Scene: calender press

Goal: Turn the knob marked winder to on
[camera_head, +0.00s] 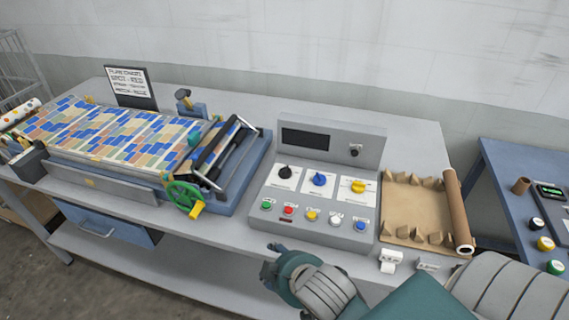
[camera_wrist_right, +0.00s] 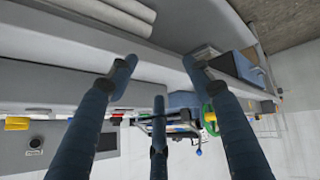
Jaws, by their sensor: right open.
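The grey control box (camera_head: 322,140) stands on the bench, with three rotary knobs on white plates. They are a black knob (camera_head: 285,171), a blue knob (camera_head: 319,179) and a yellow knob (camera_head: 358,186). Their labels are too small to read, so I cannot tell which is marked winder. My right gripper (camera_head: 268,262) is in front of the box's lower left, at the bench's front edge, apart from the knobs. In the right wrist view its fingers (camera_wrist_right: 160,68) are spread and empty. My left gripper is not in view.
Coloured push buttons (camera_head: 312,216) line the box's lower front. Left is the calender press with a patterned sheet (camera_head: 110,130) and green handwheel (camera_head: 184,196). Right are a cardboard tray (camera_head: 410,207) and brown roll (camera_head: 457,210). A blue table (camera_head: 510,165) stands far right.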

